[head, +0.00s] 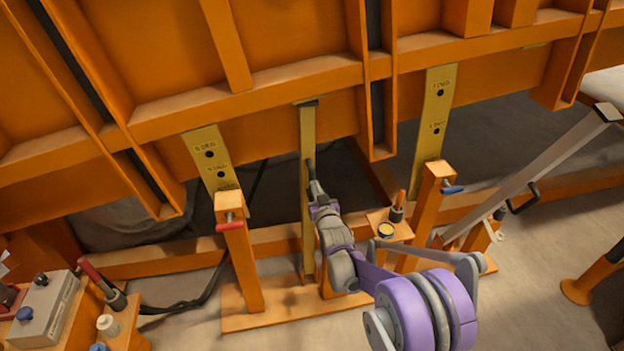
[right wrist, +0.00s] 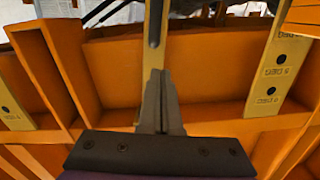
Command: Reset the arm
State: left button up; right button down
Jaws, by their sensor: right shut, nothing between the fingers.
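My right arm reaches in from the lower right of the head view, purple and grey. Its gripper (head: 312,176) is shut and empty, pointing up and away in front of the yellow upright bar (head: 307,230). In the right wrist view the shut fingers (right wrist: 161,85) are pressed together, with the yellow bar (right wrist: 154,35) just beyond them. I cannot tell whether the fingers touch the bar. My left gripper is in neither view.
The orange sandbed frame (head: 290,85) spans the top. Orange posts hold a red-handled pin (head: 230,222) and a blue-handled pin (head: 452,189), near hole-marked yellow plates (head: 207,150). A grey box (head: 47,308) stands lower left, a grey slanted bar (head: 545,165) right. Floor shows at lower right.

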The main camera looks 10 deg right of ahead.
jog(key=shift+r, duration=0.1)
jog(key=s+d+r+g+p, duration=0.1)
jog(key=s+r+g+p, duration=0.2)
jog(key=s, duration=0.5)
jog(key=s+d+r+g+p, duration=0.1)
jog(key=s+r+g, duration=0.1)
jog(key=s+r, duration=0.45)
jog(key=s+f+g+p, duration=0.1)
jog(key=s+g+p, duration=0.1)
jog(key=s, duration=1.4)
jog(key=s+d+f+g+p, duration=0.1)
jog(key=s+g, duration=0.4)
jog(key=s, duration=1.1)
jog(key=shift+d+f+h+p, duration=0.15)
jog(key=shift+f+h+p, duration=0.15)
jog(key=shift+f+p, duration=0.55)
jog(key=shift+r, duration=0.1)
